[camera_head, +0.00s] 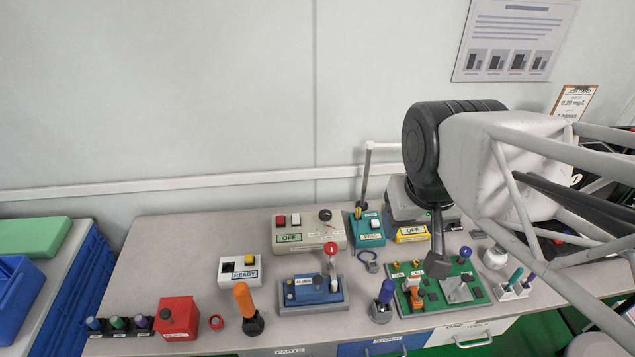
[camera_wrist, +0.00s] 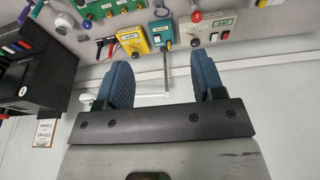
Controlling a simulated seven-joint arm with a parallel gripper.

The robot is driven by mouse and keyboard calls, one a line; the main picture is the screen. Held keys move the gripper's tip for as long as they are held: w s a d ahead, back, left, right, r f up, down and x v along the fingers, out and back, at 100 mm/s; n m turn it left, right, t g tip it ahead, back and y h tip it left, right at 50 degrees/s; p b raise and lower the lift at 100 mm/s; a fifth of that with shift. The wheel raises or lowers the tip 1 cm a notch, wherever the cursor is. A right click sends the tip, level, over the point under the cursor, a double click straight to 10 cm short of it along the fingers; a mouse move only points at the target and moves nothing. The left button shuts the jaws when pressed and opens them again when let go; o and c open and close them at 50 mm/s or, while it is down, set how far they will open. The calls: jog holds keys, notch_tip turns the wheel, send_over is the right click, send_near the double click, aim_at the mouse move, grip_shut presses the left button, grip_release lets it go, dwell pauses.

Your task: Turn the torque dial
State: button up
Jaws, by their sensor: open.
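No label that I can read says torque, so I cannot tell which part is the torque dial. A beige box (camera_head: 290,238) with an OFF display carries a black round knob (camera_head: 325,214); the box also shows in the wrist view (camera_wrist: 213,34).
A teal meter (camera_head: 369,232) with an upright rod, a yellow meter (camera_head: 411,234), a blue box (camera_head: 313,289) with a red-topped lever and a green board (camera_head: 470,290) crowd the table. An orange-handled tool (camera_head: 243,297) stands in front. The table's left back is clear.

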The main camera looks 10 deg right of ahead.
jog(key=shift+o, duration=0.3)
jog(key=n+g+h, duration=0.3)
jog(key=n+h, duration=0.1)
jog(key=n, duration=1.2)
send_over(324, 213)
jog(key=a, duration=0.3)
notch_tip(324, 213, down, 20)
jog(key=shift+w+a+f+n, duration=0.15)
jog(key=shift+w+f+n, duration=0.05)
jog(key=shift+f+n, duration=0.25)
jog(key=shift+f, duration=0.1)
jog(key=shift+x, duration=3.85)
jog(key=c, duration=0.9)
